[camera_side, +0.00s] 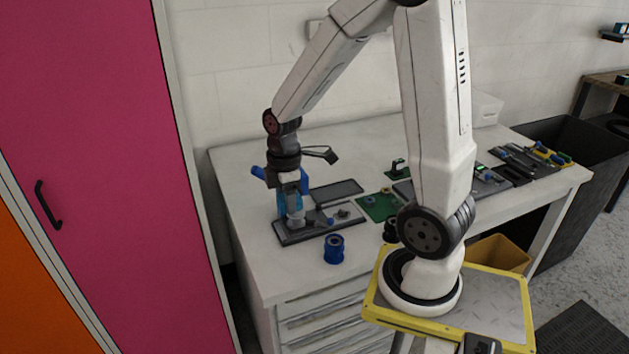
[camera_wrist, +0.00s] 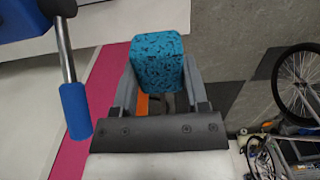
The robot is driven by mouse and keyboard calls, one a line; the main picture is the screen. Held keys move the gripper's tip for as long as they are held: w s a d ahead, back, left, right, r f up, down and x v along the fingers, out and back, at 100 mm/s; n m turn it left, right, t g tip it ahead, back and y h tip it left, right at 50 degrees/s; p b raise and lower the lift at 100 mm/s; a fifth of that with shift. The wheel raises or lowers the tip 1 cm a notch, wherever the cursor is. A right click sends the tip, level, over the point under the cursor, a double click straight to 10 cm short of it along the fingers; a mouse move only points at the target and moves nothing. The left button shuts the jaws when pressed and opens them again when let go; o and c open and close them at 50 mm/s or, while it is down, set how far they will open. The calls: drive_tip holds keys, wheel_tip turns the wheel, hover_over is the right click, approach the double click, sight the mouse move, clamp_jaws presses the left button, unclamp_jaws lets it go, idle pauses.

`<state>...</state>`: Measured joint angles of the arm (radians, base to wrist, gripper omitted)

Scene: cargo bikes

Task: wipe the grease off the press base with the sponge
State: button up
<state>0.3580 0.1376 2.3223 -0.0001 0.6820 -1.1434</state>
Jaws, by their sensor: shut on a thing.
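My gripper (camera_side: 295,213) points down at the left part of the bench, among the parts of the press. In the wrist view it is shut on the sponge (camera_wrist: 160,60), a teal block with dark speckles between the two fingers. The press base (camera_side: 287,238) is a dark grey plate under and around my gripper. Blue press parts (camera_side: 258,172) show just behind and beside my wrist. A blue-gripped lever (camera_wrist: 76,108) shows at the left of the wrist view. I cannot tell whether the sponge touches the base. Grease cannot be made out.
A blue ribbed spool (camera_side: 334,248) stands in front of the base. A dark flat tray (camera_side: 338,191) lies behind it, and a green mat (camera_side: 378,207) lies to the right. Tools (camera_side: 535,160) lie at the far right. The bench's front left is clear.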

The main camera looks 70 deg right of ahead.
drive_tip(key=shift+r, duration=0.6)
drive_tip(key=shift+d+r, duration=0.15)
drive_tip(key=shift+d, duration=0.05)
drive_tip(key=s+d, duration=0.3)
drive_tip(key=d, duration=0.8)
drive_tip(key=s+d, duration=0.4)
drive_tip(key=d, duration=0.7)
wheel_tip(320, 180, down, 12)
drive_tip(key=shift+w+a, duration=0.15)
drive_tip(key=shift+w, duration=0.05)
